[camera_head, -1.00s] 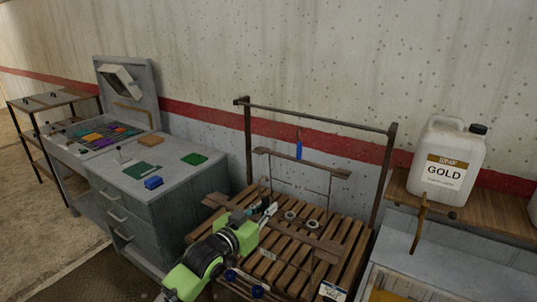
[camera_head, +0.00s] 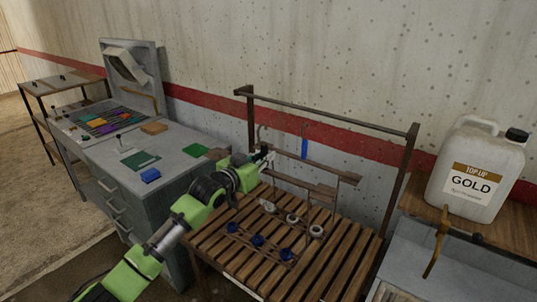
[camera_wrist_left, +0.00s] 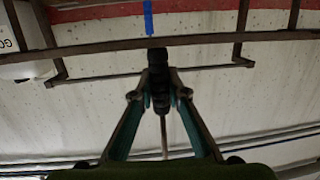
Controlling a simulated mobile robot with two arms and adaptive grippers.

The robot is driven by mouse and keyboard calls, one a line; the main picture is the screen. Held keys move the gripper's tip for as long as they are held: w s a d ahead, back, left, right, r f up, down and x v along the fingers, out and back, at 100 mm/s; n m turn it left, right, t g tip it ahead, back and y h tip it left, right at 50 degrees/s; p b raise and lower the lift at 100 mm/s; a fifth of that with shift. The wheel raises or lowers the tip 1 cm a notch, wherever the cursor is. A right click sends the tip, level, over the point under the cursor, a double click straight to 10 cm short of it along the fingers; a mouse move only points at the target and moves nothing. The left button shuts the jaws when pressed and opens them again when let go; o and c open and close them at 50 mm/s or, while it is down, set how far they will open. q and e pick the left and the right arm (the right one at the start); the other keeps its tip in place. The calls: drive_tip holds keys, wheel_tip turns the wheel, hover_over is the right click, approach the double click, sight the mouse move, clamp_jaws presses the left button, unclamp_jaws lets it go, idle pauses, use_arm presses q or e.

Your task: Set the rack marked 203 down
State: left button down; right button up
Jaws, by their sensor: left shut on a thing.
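My left gripper (camera_head: 266,156) is up beside the dark wooden bar of a rack (camera_head: 318,166), above the slatted bench. In the left wrist view its fingertips (camera_wrist_left: 158,58) are closed together at a dark piece by the long bar (camera_wrist_left: 215,40). A blue strip (camera_head: 304,147) hangs by the bar, and thin wires run down from it. White rings (camera_head: 292,218) and blue round pieces (camera_head: 257,240) sit low over the slats. I cannot read the number 203 on anything. My right gripper is not in view.
The slatted bench (camera_head: 232,263) has a dark upright frame (camera_head: 330,114) behind. A grey cabinet (camera_head: 182,141) with small coloured blocks stands left. A white GOLD jug (camera_head: 475,170) stands on the wooden shelf at right. The near slats look clear.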

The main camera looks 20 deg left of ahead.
sight(265, 173)
use_arm(q)
drive_tip(key=shift+s+f+b, duration=0.25)
drive_tip(key=shift+f+b, duration=0.45)
drive_tip(key=shift+b, duration=0.1)
wheel_tip(265, 173, down, 4)
drive_tip(key=b, duration=0.3)
drive_tip(key=shift+w+r, duration=0.1)
drive_tip(key=shift+w, duration=0.05)
drive_tip(key=shift+f, duration=0.35)
drive_tip(key=shift+f+b, duration=0.5)
drive_tip(key=shift+f, duration=0.35)
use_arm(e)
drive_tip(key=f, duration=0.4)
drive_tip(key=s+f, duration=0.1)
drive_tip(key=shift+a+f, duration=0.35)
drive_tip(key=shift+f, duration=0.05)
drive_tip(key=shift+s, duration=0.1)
